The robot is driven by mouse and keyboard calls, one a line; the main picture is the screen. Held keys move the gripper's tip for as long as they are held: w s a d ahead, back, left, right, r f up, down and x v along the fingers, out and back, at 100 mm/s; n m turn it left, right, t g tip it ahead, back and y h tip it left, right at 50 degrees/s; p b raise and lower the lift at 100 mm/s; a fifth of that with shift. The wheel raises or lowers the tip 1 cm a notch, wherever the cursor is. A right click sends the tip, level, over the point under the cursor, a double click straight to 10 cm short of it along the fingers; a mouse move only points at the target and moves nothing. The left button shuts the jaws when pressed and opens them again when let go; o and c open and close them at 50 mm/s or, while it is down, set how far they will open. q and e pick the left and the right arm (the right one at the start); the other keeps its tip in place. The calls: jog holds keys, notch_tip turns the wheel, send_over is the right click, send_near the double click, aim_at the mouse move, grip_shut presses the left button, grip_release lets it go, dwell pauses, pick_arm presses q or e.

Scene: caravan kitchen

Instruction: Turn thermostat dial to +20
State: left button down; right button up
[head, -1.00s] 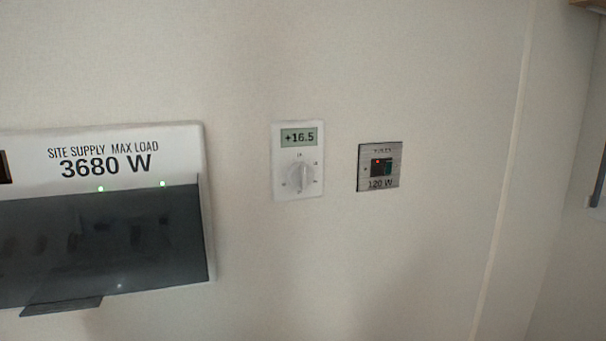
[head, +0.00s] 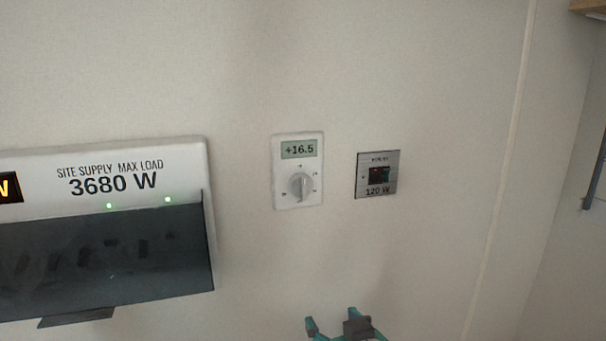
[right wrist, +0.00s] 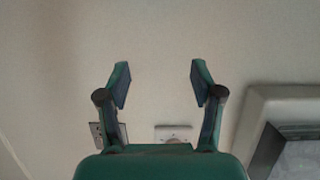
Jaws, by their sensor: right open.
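The white thermostat (head: 298,170) is on the wall in the middle of the head view. Its display (head: 299,149) reads +16.5. Its round grey dial (head: 300,187) sits below the display, with the grip bar near upright. My right gripper (head: 334,322) shows at the bottom edge of the head view, below the thermostat and a little to its right, apart from it. In the right wrist view the gripper (right wrist: 158,82) is open and empty. There the thermostat (right wrist: 174,133) shows low between the fingers, partly hidden by the gripper body. My left gripper is not in view.
A metal switch plate (head: 377,175) marked 120 W is right of the thermostat. A supply box (head: 120,185) marked 3680 W, with a dark cover, juts out at the left. The wall between and above them is clear.

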aim_at(304, 188)
jog(key=s+r+t+y+p, duration=0.15)
jog(key=s+r, duration=0.25)
jog(key=r, duration=0.6)
jog(key=s+r+t+y, duration=0.15)
jog(key=s+r, duration=0.25)
jog(key=r, duration=0.7)
jog(key=shift+h, duration=0.5)
jog(key=x, duration=0.8)
jog(key=b+x, duration=0.1)
jog(key=x, duration=0.7)
jog(key=shift+w+d, duration=0.15)
jog(key=shift+w, duration=0.2)
jog(key=c, duration=1)
jog(key=shift+a+f, duration=0.1)
jog(key=shift+a, duration=0.2)
jog(key=shift+c, duration=0.5)
jog(key=shift+d, duration=0.25)
